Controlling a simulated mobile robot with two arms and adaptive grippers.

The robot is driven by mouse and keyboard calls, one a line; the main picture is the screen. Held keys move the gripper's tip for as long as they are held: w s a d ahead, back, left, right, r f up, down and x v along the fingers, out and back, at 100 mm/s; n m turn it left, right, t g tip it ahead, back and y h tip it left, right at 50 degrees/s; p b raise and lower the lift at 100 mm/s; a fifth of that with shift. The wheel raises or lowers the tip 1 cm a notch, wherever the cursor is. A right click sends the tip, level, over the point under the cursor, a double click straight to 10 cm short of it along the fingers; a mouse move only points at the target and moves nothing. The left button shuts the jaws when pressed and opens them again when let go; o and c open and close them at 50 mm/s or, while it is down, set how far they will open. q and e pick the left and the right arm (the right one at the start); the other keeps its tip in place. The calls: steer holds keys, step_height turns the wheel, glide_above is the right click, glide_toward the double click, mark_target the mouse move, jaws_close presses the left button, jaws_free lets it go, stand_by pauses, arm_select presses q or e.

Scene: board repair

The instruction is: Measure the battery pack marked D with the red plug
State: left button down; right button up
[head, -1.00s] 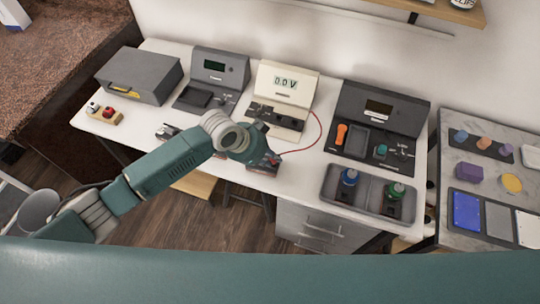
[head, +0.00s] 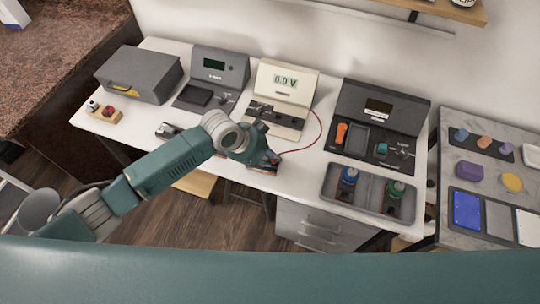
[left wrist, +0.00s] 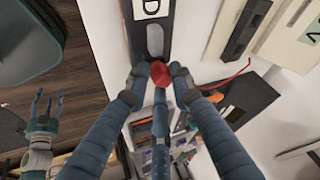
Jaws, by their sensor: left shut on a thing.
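My left gripper (left wrist: 160,85) is shut on the red plug (left wrist: 160,71), which shows as a red knob between its fingertips. The battery pack (left wrist: 153,42), dark with a white label marked D, lies just beyond the plug in the left wrist view. I cannot tell whether the plug touches it. In the head view my left gripper (head: 266,158) is over the table's front edge and hides most of the pack. A red lead runs from the plug to the cream meter (head: 285,88), which reads 0.0 V. My right gripper (left wrist: 42,108) has its fingers apart and empty.
A grey toolbox (head: 140,75) and a grey device (head: 213,76) stand left of the meter. A dark station (head: 380,118) and a tray (head: 336,192) with blue and green-topped items are to the right. Another small dark item (head: 167,131) lies left of my arm.

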arm_select(q)
steer(key=shift+f, duration=0.2)
steer(key=c, duration=1.4)
jaws_free()
steer(key=shift+c, duration=0.2)
steer(key=shift+o, duration=0.3)
steer(key=shift+o, duration=1.1)
steer(key=shift+r, duration=0.25)
steer(key=shift+r+p, duration=1.3)
steer(key=shift+p, duration=0.35)
steer(key=shift+r, duration=0.1)
